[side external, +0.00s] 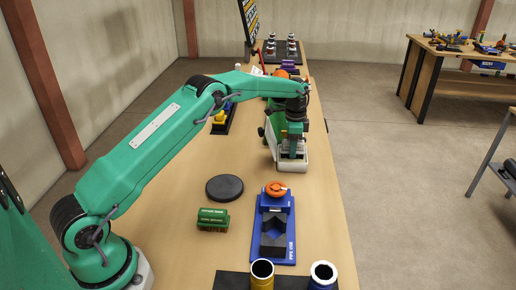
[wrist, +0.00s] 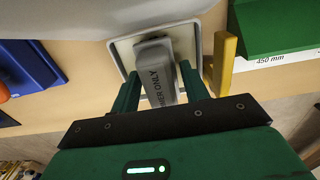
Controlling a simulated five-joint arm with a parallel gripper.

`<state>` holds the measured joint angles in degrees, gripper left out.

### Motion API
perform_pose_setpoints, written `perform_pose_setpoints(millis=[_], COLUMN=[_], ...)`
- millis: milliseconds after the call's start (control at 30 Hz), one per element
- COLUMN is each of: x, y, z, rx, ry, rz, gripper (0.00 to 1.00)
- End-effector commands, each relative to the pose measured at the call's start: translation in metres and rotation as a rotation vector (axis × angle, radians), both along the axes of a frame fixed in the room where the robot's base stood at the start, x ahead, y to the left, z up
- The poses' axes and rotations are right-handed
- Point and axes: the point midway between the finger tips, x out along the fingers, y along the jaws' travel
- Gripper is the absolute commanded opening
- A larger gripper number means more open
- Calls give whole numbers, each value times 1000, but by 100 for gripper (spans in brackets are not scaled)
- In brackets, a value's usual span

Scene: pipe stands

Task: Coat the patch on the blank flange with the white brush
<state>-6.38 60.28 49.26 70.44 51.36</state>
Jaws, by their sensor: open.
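My gripper (side external: 291,150) points down over a pale block or holder on the bench, at the middle of the side view. In the wrist view its two green fingers (wrist: 160,88) are open, one on each side of a grey handle (wrist: 160,75) lettered "...ER ONLY". Contact with the handle cannot be told. The handle stands over a pale square base (wrist: 125,48); whether this is the white brush is unclear, as no bristles show. A flat black disc (side external: 224,188), probably the blank flange, lies left of and nearer than my gripper. No patch is discernible on it.
A blue pipe vise (side external: 273,245) with an orange knob (side external: 275,188) and a green box (side external: 213,219) stand in front. Two pipe ends (side external: 262,275) are at the near edge. A yellow post (wrist: 222,65) rises close beside the right finger. Bare bench surrounds the disc.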

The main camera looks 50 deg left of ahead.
Motion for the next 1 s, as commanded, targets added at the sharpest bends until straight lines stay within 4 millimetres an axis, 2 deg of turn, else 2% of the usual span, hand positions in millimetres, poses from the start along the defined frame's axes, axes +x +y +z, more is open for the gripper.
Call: perform_pose_setpoints(millis=[33, 167, 200, 367, 400, 1000], x=[0, 0, 0, 0, 0, 0], y=[0, 0, 0, 0, 0, 0], z=[0, 0, 0, 0, 0, -2], rx=[0, 0, 0, 0, 0, 0], ry=[0, 0, 0, 0, 0, 0], rz=[0, 0, 0, 0, 0, 0], gripper=[41, 16, 13, 13, 9, 9])
